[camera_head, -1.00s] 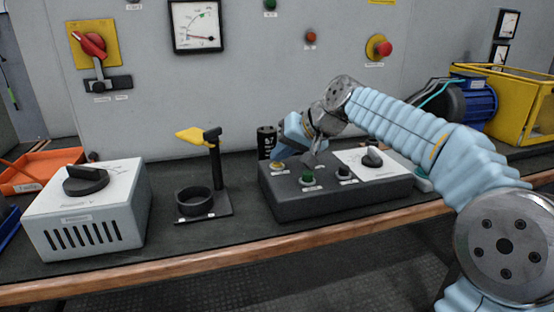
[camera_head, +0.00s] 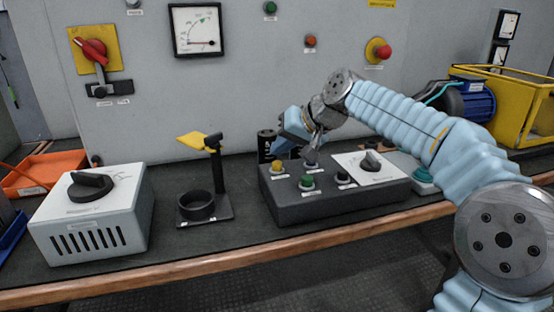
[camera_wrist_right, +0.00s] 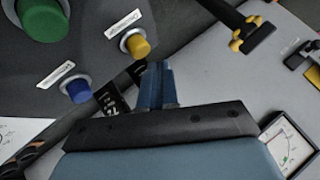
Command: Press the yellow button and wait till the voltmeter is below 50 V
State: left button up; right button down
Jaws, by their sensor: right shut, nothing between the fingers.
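The yellow button (camera_head: 277,166) is on the dark control box (camera_head: 290,207), at its back left. It also shows whole in the right wrist view (camera_wrist_right: 136,43). My right gripper (camera_head: 276,155) is shut and empty, just above and behind the button. In the right wrist view its blue fingertips (camera_wrist_right: 157,66) are apart from the button. The voltmeter (camera_head: 197,30) hangs on the grey panel. Its needle lies nearly flat, pointing left near the low end of the scale; the numbers are too small to read. My left gripper is out of view.
A green button (camera_head: 307,181), a black knob (camera_head: 343,177) and a blue button (camera_wrist_right: 76,88) share the control box. A stand with a yellow flag (camera_head: 194,142) and a grey box with a dial (camera_head: 92,222) stand left on the bench. A red emergency button (camera_head: 382,51) is on the panel.

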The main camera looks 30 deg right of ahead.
aim_at(281, 163)
notch_tip(281, 163, up, 5)
jog(key=p, duration=0.4)
jog(key=shift+p, duration=0.35)
dwell(0.6)
